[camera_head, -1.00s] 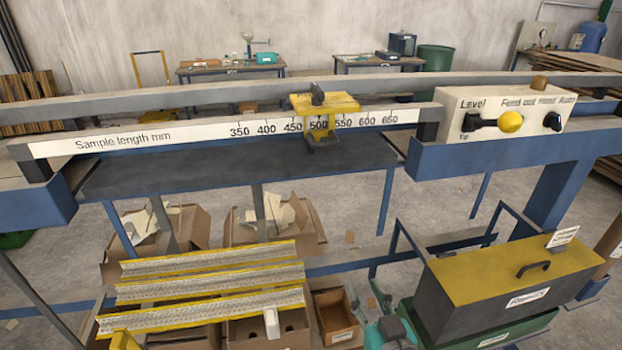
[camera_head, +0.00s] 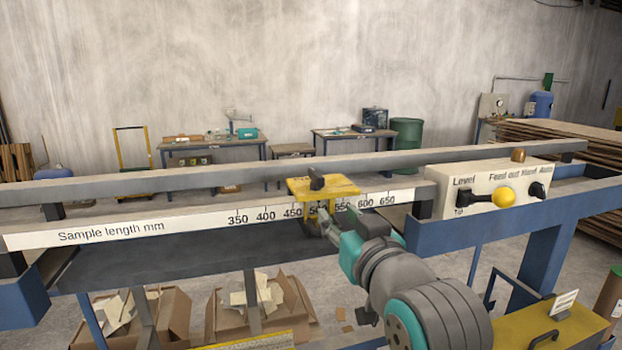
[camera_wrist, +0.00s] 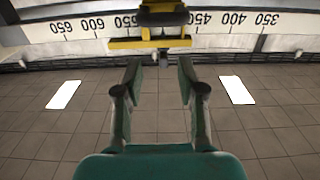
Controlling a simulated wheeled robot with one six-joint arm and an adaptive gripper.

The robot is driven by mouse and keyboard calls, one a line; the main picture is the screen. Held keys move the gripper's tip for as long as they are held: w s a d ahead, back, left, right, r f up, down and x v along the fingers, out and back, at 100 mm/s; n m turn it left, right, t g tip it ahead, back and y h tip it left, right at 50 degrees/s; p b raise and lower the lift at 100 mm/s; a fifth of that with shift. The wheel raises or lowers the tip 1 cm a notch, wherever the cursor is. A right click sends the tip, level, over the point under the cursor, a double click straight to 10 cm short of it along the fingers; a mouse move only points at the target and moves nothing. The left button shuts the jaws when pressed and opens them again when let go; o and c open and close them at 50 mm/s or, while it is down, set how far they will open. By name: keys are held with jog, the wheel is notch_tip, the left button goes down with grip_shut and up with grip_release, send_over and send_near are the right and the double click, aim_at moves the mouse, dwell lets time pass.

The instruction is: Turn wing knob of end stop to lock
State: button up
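The yellow end stop (camera_head: 340,187) sits on the rail over the sample length scale, near the 500 mark. A black knob-like part (camera_head: 317,181) stands on its top. In the wrist view the end stop (camera_wrist: 150,43) is at the top centre, with a rounded black part (camera_wrist: 162,17) on it. A small dark piece (camera_wrist: 163,58) hangs from it, between my fingertips in the picture; I cannot tell whether it is the wing knob. My gripper (camera_wrist: 159,70) is open and empty, with two parallel fingers. In the head view my gripper (camera_head: 328,222) is at the end stop's front, partly hidden by my wrist.
The scale rail (camera_head: 120,228) runs across the machine. A control box (camera_head: 475,192) with a yellow knob (camera_head: 503,197) stands to the right. Cardboard boxes (camera_head: 240,312) lie below. The back workbenches are far off.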

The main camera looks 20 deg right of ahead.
aim_at(322, 182)
jog(key=w+r, duration=0.1)
jog(key=w, duration=0.2)
jog(key=w+r, duration=0.1)
jog(key=w, duration=0.3)
jog(key=w+r, duration=0.1)
jog(key=w, duration=0.2)
jog(key=shift+w+a+r, duration=0.2)
jog(key=shift+w, duration=0.15)
grip_shut()
